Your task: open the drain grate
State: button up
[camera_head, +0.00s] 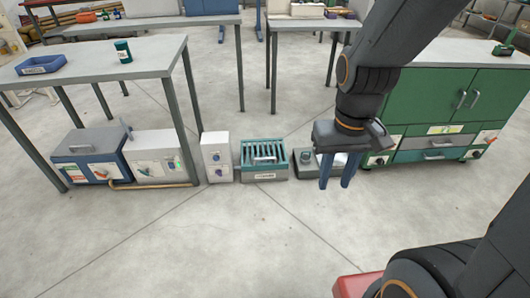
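The drain grate (262,152) is a teal slatted grate on top of a low grey-green box on the floor. It lies flat, and a pale handle shows on it. A small label is on the box front. My gripper (336,186) hangs to the right of the grate, nearer to the camera, with its blue fingers pointing down. The fingers are apart, with nothing seen between them. My gripper does not touch the grate and partly hides a small grey box behind it.
A white box (216,158) stands close left of the grate, and a small grey unit (305,160) close right. A green cabinet (440,95) stands at right. A table (100,60) stands at left, with a blue chest (88,160) below. The floor in front is clear.

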aim_at(280, 165)
jog(key=u, duration=0.55)
jog(key=i, duration=1)
jog(key=z, duration=0.55)
